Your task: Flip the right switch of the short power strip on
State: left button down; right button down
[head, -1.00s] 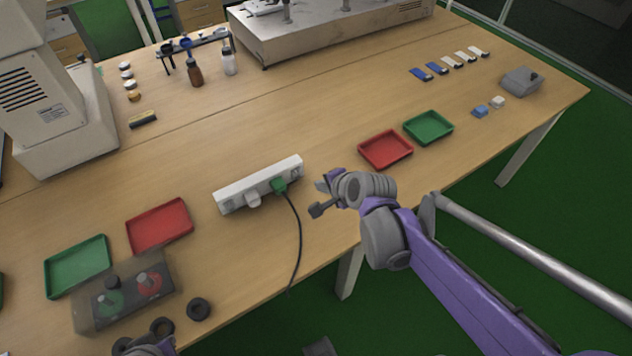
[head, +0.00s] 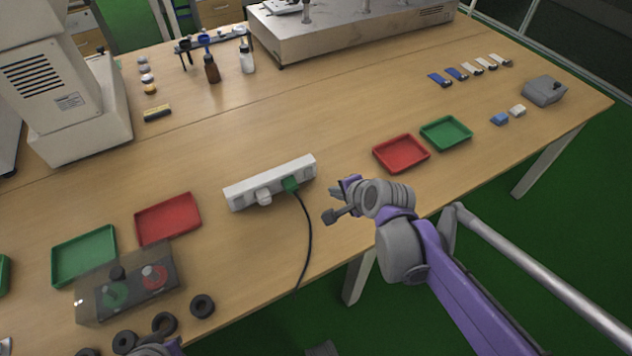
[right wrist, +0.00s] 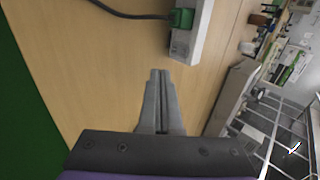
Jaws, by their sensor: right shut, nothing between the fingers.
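The short white power strip (head: 238,194) lies on the table in the middle of the head view. A white plug (head: 264,197) and a green plug (head: 290,185) with a black cable sit in it. Its right end shows beyond the green plug; the switch there is too small to read. My right gripper (head: 335,192) is just right of the strip, apart from it. In the right wrist view its fingers (right wrist: 161,73) are together and empty, pointing toward the strip's end (right wrist: 186,45). My left gripper is not clearly seen; only a bit of that arm shows at the bottom edge.
Red (head: 401,168) and green (head: 446,147) trays lie to the right. Another red tray (head: 168,233) and a box with knobs (head: 127,305) are at the left, with black rings (head: 202,306) near the front edge. Bare table lies behind the strip.

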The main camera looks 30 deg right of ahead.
jog(key=shift+w, duration=0.15)
jog(key=b, duration=0.3)
send_near(310, 178)
notch_tip(310, 178, down, 4)
jog(key=shift+a+f, duration=0.1)
jog(key=shift+f, duration=0.05)
jog(key=w, duration=0.3)
jog(key=shift+w+f, duration=0.1)
jog(key=shift+f, duration=0.1)
jog(key=shift+w, duration=0.4)
jog(key=shift+w+a+f, duration=0.1)
jog(key=shift+w+f, duration=0.05)
